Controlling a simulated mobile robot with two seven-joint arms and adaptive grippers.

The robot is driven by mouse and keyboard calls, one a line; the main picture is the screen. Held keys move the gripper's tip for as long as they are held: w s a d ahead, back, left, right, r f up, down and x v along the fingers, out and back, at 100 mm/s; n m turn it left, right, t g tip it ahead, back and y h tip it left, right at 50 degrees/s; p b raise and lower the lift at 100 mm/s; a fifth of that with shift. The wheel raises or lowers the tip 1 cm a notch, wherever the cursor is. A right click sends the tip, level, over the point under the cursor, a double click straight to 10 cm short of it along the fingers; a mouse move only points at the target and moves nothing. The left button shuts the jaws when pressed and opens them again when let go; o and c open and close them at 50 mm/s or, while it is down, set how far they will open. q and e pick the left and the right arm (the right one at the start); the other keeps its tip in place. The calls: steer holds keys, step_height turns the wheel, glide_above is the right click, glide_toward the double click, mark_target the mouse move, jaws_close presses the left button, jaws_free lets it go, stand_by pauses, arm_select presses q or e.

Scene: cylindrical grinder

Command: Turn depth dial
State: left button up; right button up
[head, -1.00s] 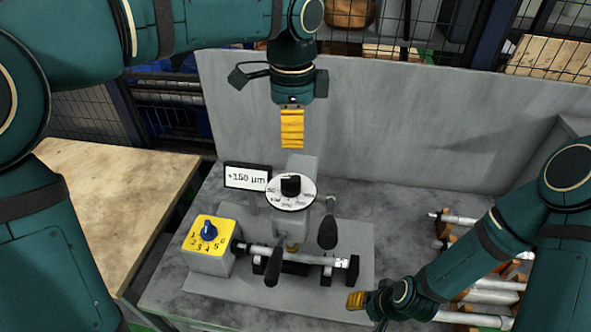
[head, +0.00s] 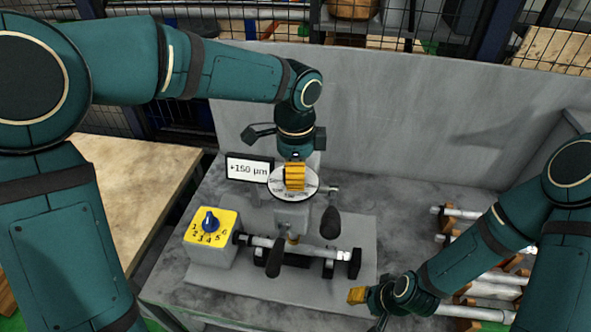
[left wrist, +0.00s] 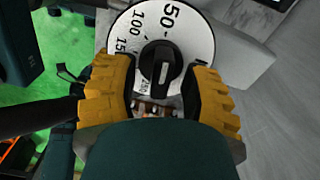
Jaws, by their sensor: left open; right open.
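The depth dial (head: 294,194) is a white disc with black numbers on the grey grinder. My left gripper (head: 295,178) is above it and hides its middle in the head view. In the left wrist view the dial (left wrist: 190,30) shows 50, 100 and 150, with a black knob (left wrist: 161,68) at its centre. The left gripper's yellow fingers (left wrist: 161,88) are open on both sides of the knob; I cannot tell whether they touch it. A small display (head: 249,170) beside the dial reads +150 µm. My right gripper (head: 357,295) is open and empty at the front right.
A yellow numbered box with a blue knob (head: 209,222) is left of the dial. A metal workpiece (head: 290,247) lies across the machine, with two dark handles, one (head: 330,222) close to the dial. Metal rods (head: 497,283) lie on a rack at right. A grey wall stands behind.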

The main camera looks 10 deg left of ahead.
arm_select(q)
steer(key=shift+o, duration=0.3)
jaws_close()
steer(key=shift+n, duration=0.5)
steer(key=n, duration=0.3)
arm_select(e)
steer(key=shift+f, duration=0.25)
arm_select(q)
steer(key=n+b, duration=0.1)
steer(key=n, duration=0.2)
steer(key=shift+w+n, duration=0.1)
steer(key=shift+n, duration=0.2)
arm_select(e)
steer(key=shift+f, duration=0.2)
arm_select(q)
steer(key=n, duration=0.4)
steer(key=shift+a, duration=0.15)
arm_select(e)
steer(key=shift+f, duration=0.2)
arm_select(q)
steer(key=shift+a+n, duration=0.1)
steer(key=shift+n, duration=2)
arm_select(e)
steer(key=shift+f, duration=0.15)
